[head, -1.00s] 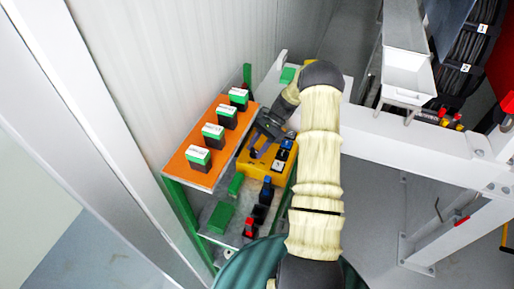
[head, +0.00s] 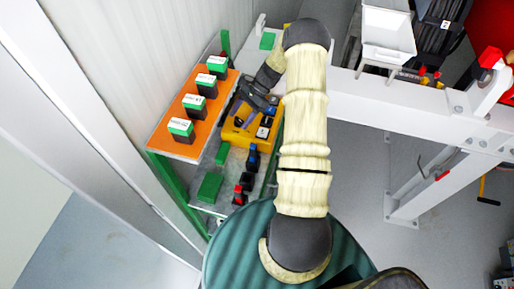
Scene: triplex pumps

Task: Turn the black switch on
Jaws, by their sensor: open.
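A yellow control box (head: 238,137) sits on the grey shelf, with black-and-white and blue switches (head: 263,132) along its right side. My gripper (head: 238,114) is above the left part of this box, jaws open and empty, and it hides part of the box top. I cannot tell whether it touches the box. In front of the box stand a blue lever switch (head: 253,157), a black one (head: 247,181) and a red one (head: 239,195) in a row. Which black switch is meant, and its setting, cannot be told.
An orange board (head: 183,147) with several black blocks with green-and-white tops stands left of the box. Green blocks (head: 210,187) lie on the shelf. A corrugated wall (head: 120,60) is close on the left. A white beam (head: 410,115) runs along the right.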

